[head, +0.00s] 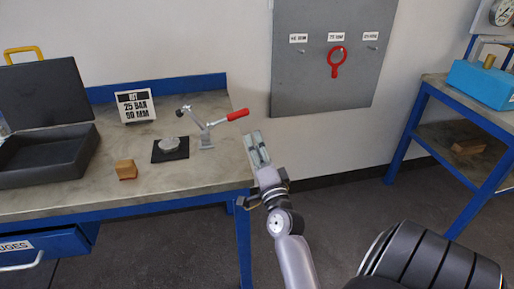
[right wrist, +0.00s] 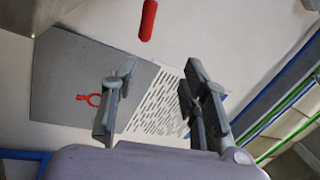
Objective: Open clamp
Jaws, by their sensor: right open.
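The toggle clamp (head: 206,133) stands on the left bench, with a metal lever and a red handle (head: 238,115) reaching out to the right. The red handle also shows in the right wrist view (right wrist: 148,20), beyond the fingers and near the top edge. Close to it on the bench is a black square plate (head: 171,155) with a round metal piece (head: 170,144) on it. My right gripper (head: 257,148) is at the bench's right end, to the right of and below the handle, apart from it. It is open and empty; its fingers (right wrist: 155,100) are spread. My left gripper is not in view.
A wooden block (head: 126,169), a sign (head: 135,106) and an open dark case (head: 45,160) are on the bench. A grey wall panel (head: 335,85) holds a red ring-shaped tool (head: 336,60). A blue-framed shelf (head: 460,140) stands right. Floor between is clear.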

